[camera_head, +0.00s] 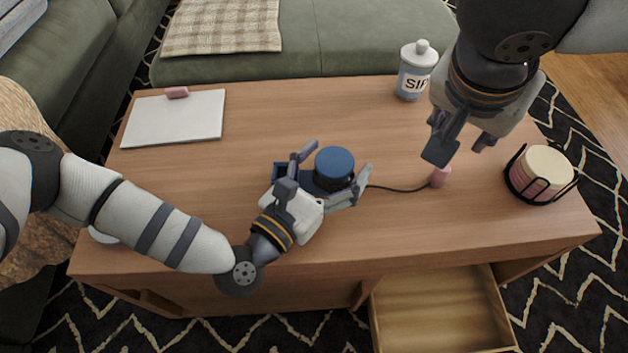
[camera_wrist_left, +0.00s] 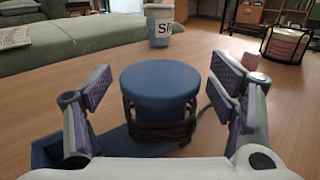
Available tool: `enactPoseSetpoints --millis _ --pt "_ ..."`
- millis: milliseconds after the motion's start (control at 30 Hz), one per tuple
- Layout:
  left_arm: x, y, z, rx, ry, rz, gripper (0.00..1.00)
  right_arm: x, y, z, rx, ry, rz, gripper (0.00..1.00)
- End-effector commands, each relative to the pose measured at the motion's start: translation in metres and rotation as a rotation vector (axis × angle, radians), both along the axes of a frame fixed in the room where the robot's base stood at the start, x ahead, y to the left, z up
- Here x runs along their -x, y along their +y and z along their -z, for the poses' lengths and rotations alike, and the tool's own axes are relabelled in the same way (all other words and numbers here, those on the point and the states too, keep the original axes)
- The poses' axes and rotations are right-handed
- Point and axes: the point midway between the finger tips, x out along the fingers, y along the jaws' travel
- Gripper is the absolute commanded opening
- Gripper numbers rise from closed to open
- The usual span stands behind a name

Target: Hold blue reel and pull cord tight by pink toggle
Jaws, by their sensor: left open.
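The blue reel (camera_head: 334,163) stands on the wooden table, with dark cord wound below its round cap. In the left wrist view the reel (camera_wrist_left: 159,90) sits between the two finger pads, with a gap on each side. My left gripper (camera_head: 333,168) is open around it. A blue base (camera_head: 285,172) shows beside the reel, partly hidden by the gripper. The dark cord (camera_head: 400,188) runs right along the table to the pink toggle (camera_head: 439,177). My right gripper (camera_head: 462,147) is above the toggle, its fingers apart and empty.
A white canister (camera_head: 415,72) stands at the back. A black wire holder with cream discs (camera_head: 546,165) is at the right. A white board (camera_head: 172,118) with a pink eraser (camera_head: 177,92) lies at the back left. A drawer (camera_head: 435,312) is open at the front.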

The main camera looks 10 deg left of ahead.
Motion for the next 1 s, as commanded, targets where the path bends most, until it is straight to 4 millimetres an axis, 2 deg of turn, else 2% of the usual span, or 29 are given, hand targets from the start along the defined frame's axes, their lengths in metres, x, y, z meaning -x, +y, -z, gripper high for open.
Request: enactPoseSetpoints --millis 333,367,567,600,1000 --pt "-0.0065 -0.004 0.0 0.0 0.0 0.001 0.77 0.0 0.0 0.0 0.0 0.0 0.0 0.33" --pt "-0.0065 -0.004 0.0 0.0 0.0 0.001 0.72 0.0 0.0 0.0 0.0 0.0 0.0 0.33" --pt "-0.0062 -0.0038 0.0001 0.0 0.0 0.001 0.27 0.0 0.0 0.0 0.0 0.0 0.0 0.33" --pt "-0.0062 -0.0038 0.0001 0.0 0.0 0.001 0.23 0.0 0.0 0.0 0.0 0.0 0.0 0.33" --pt "-0.0061 -0.0037 0.0003 0.0 0.001 0.001 0.23 0.0 0.0 0.0 0.0 0.0 0.0 0.33"
